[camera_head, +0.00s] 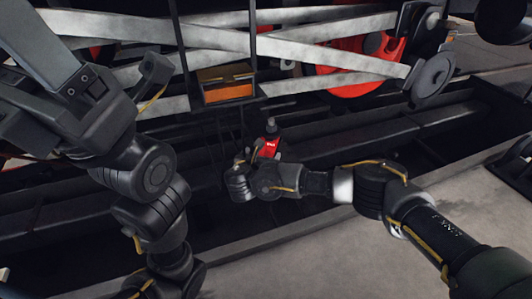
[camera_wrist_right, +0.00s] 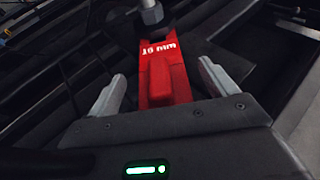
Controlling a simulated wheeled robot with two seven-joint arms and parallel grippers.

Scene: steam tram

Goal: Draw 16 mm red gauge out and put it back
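The red gauge (camera_wrist_right: 176,88) is marked "16 mm" and has a raised red grip block in its middle. A grey metal stem with a dark collar stands at its far end. In the head view the red gauge (camera_head: 267,148) shows small beyond my right wrist. My right gripper (camera_wrist_right: 162,80) is open, with one pale finger on each side of the gauge and a visible gap on both sides. My left gripper (camera_head: 72,82) is at the upper left, near the grey rods and away from the gauge. Its fingertips do not show clearly.
Grey crossing rods (camera_head: 210,38) and a red wheel (camera_head: 365,65) lie behind the gauge. An orange-fronted box (camera_head: 229,91) hangs above and left of it. Dark long beams (camera_head: 340,143) run close around the gauge. Pale floor (camera_head: 300,260) is clear in front.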

